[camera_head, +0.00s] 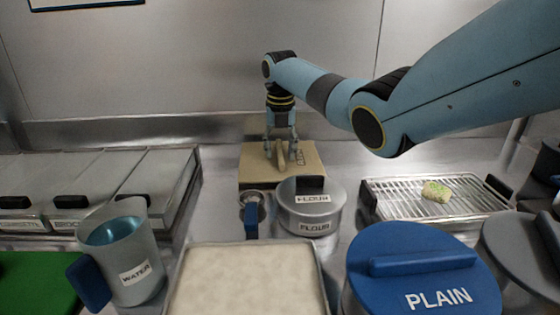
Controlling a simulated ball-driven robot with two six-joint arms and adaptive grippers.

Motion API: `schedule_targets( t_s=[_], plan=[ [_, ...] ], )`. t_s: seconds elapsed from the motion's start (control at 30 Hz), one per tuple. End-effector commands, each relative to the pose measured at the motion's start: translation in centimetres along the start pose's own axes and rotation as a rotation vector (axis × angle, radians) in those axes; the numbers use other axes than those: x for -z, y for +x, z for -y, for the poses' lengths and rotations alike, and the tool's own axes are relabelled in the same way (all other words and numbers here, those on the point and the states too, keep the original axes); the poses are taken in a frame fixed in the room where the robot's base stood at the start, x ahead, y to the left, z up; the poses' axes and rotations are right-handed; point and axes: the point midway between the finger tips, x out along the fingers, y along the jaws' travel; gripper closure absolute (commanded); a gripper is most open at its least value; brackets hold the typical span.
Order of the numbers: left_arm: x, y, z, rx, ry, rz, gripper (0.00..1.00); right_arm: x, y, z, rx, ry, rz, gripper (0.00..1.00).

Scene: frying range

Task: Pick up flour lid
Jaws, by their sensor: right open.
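The flour lid (290,188) is a round metal lid with a black handle and a "FLOUR" label. It sits on the flour container (325,222), a metal pot with its own "FLOUR" label. My right gripper (281,158) points down over the light brown board (255,178) behind the flour container, apart from the lid. It is open. A small tan piece shows between its fingers; I cannot tell whether they touch it. My left gripper is not in view.
A small metal cup (252,205) with a blue handle stands left of the flour container. The water jug (132,262), flour-coloured tray (322,268) and blue PLAIN lid (440,285) crowd the front.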

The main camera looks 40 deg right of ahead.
Motion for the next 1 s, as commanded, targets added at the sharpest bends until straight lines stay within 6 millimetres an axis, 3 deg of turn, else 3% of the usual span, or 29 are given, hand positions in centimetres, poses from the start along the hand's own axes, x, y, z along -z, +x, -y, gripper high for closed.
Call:
schedule_targets(
  t_s=[0.13, 0.47, 1.0],
  plan=[
    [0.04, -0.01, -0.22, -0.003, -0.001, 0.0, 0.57, -0.02, -0.06, 0.0, 0.0, 0.0, 0.0, 0.58],
    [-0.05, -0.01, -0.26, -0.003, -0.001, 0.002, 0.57, -0.02, -0.08, 0.01, 0.0, 0.0, 0.0, 1.0],
    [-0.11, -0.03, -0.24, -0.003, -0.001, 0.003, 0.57, -0.23, -1.0, 0.01, -0.001, 0.001, 0.003, 1.0]
  ],
)
